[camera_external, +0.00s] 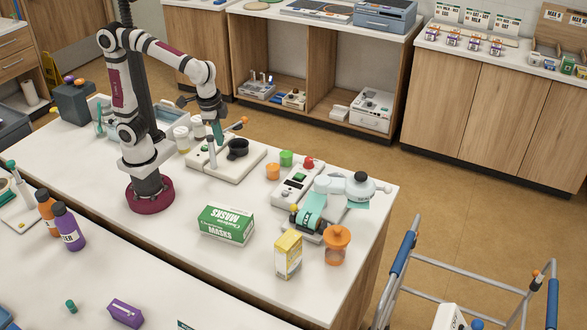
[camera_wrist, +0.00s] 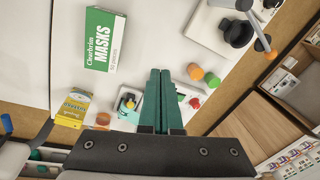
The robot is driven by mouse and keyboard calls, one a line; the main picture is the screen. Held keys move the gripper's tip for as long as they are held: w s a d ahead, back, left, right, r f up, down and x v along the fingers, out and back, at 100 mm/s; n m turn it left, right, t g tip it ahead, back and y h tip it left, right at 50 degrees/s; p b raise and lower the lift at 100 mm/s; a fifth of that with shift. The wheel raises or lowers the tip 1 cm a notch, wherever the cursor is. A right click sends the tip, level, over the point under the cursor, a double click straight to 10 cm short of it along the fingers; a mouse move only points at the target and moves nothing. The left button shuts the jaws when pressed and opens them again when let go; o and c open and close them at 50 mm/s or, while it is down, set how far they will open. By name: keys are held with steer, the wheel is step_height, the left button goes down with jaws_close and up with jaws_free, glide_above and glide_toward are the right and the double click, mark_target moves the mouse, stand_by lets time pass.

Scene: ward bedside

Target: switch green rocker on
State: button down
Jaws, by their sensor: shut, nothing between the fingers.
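A pale control box (camera_external: 284,200) stands on the white table, right of its middle, with a red mushroom button (camera_external: 309,161) at its far end. A small green patch (camera_external: 299,175) on its top may be the green rocker; it is too small to tell its position. My gripper (camera_external: 217,132) is above the table, left of and apart from the box. In the wrist view, its teal fingers (camera_wrist: 157,100) are together and empty. They hide much of the control box; the red button (camera_wrist: 195,102) shows just right of them.
A green masks box (camera_external: 227,225), a yellow carton (camera_external: 288,254) and an orange jar (camera_external: 336,245) stand nearer the front. Orange (camera_external: 272,171) and green (camera_external: 286,158) cups stand beside the control box. A white board with a black cup (camera_external: 238,149) lies close to my gripper.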

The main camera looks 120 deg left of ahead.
steer(key=w+a+f+n, duration=0.2)
steer(key=w+a+n, duration=0.6)
steer(key=w+a, duration=0.15)
steer(key=n, duration=0.6)
glide_above(294, 176)
steer(key=d, duration=0.2)
step_height(294, 176, down, 4)
steer(key=shift+a, duration=0.1)
steer(key=f, duration=0.4)
steer(key=a+f, duration=0.1)
steer(key=f, duration=0.7)
steer(key=shift+a+f, duration=0.2)
steer(key=shift+f, duration=0.1)
steer(key=shift+d+f, duration=0.1)
steer(key=shift+f, duration=0.45)
